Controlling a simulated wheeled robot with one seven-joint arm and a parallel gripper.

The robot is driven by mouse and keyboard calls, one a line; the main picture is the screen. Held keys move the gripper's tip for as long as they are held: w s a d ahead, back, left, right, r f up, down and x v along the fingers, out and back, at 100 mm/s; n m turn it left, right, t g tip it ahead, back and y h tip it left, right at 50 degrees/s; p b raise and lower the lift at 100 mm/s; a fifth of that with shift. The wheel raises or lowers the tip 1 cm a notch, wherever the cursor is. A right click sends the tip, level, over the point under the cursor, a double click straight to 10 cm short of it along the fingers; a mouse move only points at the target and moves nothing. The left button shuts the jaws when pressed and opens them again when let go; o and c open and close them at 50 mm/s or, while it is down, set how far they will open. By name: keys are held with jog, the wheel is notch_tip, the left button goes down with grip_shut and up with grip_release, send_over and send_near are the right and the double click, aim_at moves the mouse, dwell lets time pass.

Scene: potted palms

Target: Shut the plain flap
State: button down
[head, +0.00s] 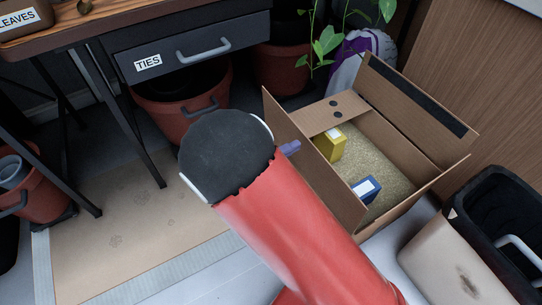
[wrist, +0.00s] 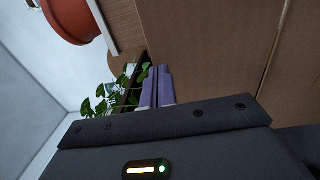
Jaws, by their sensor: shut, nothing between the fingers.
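An open cardboard box (head: 399,208) stands on the floor at the right of the head view. Its plain flap (head: 315,165), on the left side, is raised and leans outward a little. The flap opposite has a black strip (head: 415,92). A far flap with two dark dots (head: 332,112) lies inward over part of the opening. My gripper (head: 291,148) has purple fingers, shut and empty, just left of the plain flap; my arm hides part of its near side. In the wrist view the fingers (wrist: 155,88) point along a broad brown cardboard surface (wrist: 210,45). I cannot tell whether they touch.
A yellow carton (head: 330,145) and a blue carton (head: 367,189) lie on tan fill in the box. A black bin (head: 497,215) stands close at the lower right. The desk with the TIES drawer (head: 190,50) and terracotta pots are behind. The floor mat (head: 110,225) at left is clear.

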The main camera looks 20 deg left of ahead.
jog(key=shift+x, duration=0.95)
